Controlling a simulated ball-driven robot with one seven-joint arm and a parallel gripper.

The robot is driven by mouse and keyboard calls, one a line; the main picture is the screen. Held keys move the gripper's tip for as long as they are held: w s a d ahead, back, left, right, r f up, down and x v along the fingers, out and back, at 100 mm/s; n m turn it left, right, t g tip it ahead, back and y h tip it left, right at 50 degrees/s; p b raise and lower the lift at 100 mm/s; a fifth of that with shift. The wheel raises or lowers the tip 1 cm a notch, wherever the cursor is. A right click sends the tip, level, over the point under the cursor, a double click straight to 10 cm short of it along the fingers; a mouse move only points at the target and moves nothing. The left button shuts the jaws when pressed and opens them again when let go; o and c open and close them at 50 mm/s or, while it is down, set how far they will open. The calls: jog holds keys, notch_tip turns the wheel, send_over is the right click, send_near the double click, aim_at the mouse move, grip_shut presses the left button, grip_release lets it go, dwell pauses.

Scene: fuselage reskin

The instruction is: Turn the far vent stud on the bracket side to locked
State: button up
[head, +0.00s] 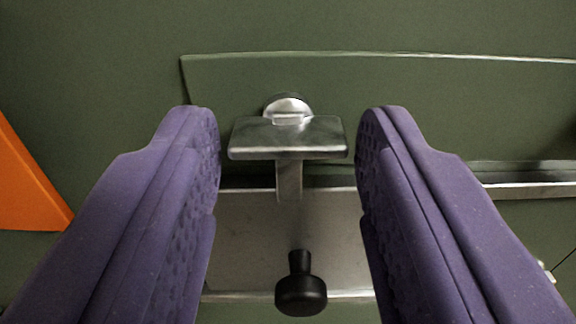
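A metal stud (288,108) with a bright round head sits on the green panel at the middle of the head view. A flat grey metal wing handle (288,138) stands in front of it, lying crosswise, with a short stem (289,180) below. My gripper (288,135) is open, with one purple padded finger on each side of the handle. Small gaps show between the handle's ends and the fingers. I cannot tell from this view whether the stud is locked.
A black knob (301,290) stands on a grey metal plate (250,235) below the handle. A green raised panel (420,100) spans the back. A metal rail (525,190) is at right. An orange piece (25,185) is at far left.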

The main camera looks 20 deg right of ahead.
jog(key=shift+o, duration=1.1)
jog(key=b+v, duration=0.2)
jog(key=v, duration=0.5)
jog(key=shift+s, duration=0.4)
jog(key=shift+a, duration=0.15)
jog(key=s+a+f+n+g+y+b, duration=0.1)
jog(key=s+a+f+y+b, duration=0.1)
jog(key=a+f+b, duration=0.5)
jog(key=s+a+f+n+g+y+b, duration=0.1)
jog(key=s+a+f+b, duration=0.4)
jog(key=b, duration=1.5)
jog(key=a+f+n+y, duration=0.1)
jog(key=a+f+y, duration=0.1)
jog(key=a+f, duration=0.1)
jog(key=shift+f, duration=0.65)
